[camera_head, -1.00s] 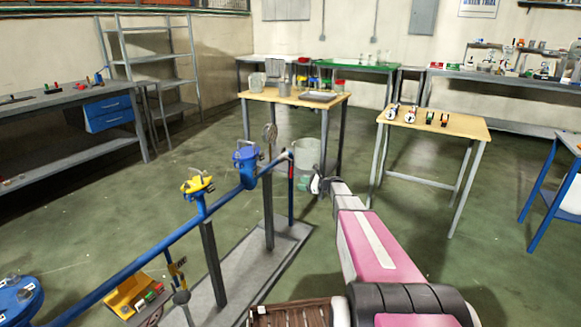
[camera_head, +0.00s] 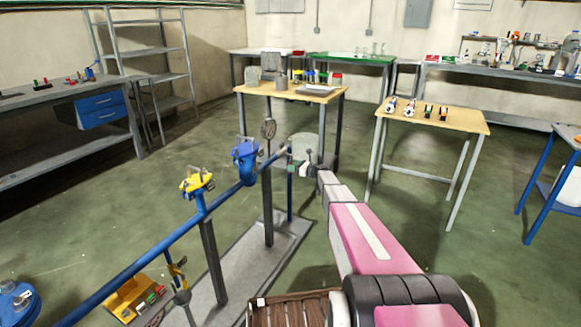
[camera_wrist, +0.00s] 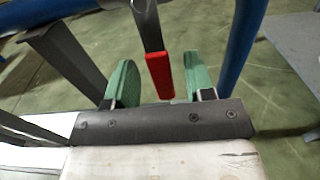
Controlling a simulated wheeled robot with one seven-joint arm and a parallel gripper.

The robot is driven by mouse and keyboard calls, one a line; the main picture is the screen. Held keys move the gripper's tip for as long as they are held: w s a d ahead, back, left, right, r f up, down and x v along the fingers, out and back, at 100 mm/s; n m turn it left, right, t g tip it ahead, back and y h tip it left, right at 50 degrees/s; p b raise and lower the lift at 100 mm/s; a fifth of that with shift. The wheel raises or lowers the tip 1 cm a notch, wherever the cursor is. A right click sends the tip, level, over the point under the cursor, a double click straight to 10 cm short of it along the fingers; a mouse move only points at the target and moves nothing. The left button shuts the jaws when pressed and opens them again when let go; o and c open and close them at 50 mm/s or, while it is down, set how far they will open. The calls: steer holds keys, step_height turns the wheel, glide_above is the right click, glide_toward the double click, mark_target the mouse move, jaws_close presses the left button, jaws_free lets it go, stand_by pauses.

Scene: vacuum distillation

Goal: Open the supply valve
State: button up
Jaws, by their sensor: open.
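A metal lever with a red grip (camera_wrist: 160,75) hangs between the two green finger pads of my gripper (camera_wrist: 161,84) in the wrist view. The pads stand apart on either side of the grip, with a gap at least on the left. In the head view, my gripper (camera_head: 300,168) is at the far end of the blue pipe (camera_head: 150,258), where the lever itself is too small to make out. A blue valve body (camera_head: 245,160) and a yellow valve (camera_head: 196,182) sit along the pipe. No label shows which is the supply valve.
Grey posts (camera_head: 212,262) on a floor plate (camera_head: 235,285) carry the pipe. A wooden-topped table (camera_head: 250,91) stands behind, another table (camera_head: 455,122) to the right. Floor between them is clear.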

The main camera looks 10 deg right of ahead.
steer(key=shift+x, duration=0.95)
jaws_close()
